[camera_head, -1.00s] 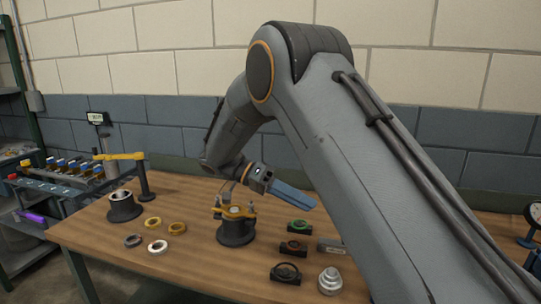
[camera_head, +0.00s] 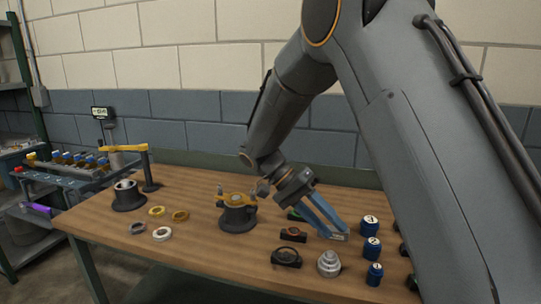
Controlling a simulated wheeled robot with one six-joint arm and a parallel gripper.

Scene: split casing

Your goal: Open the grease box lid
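My gripper (camera_head: 326,216) has long blue fingers pointing down and to the right, low over the right part of the workbench. Its fingertips are at a small light-grey block (camera_head: 341,237), which may be the grease box; most of it is hidden behind the fingers. I cannot tell whether they touch it, whether it has a lid, or whether the fingers are open or shut. The dark casing (camera_head: 237,222) with a yellow top stands upright to the left of the gripper.
Blue numbered jars (camera_head: 371,247) stand right of the gripper. A stepped silver part (camera_head: 329,264) and black holders with rings (camera_head: 286,258) lie in front. Loose rings (camera_head: 162,234) and a dark cylinder (camera_head: 128,197) are at left. The bench's (camera_head: 200,265) front left is clear.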

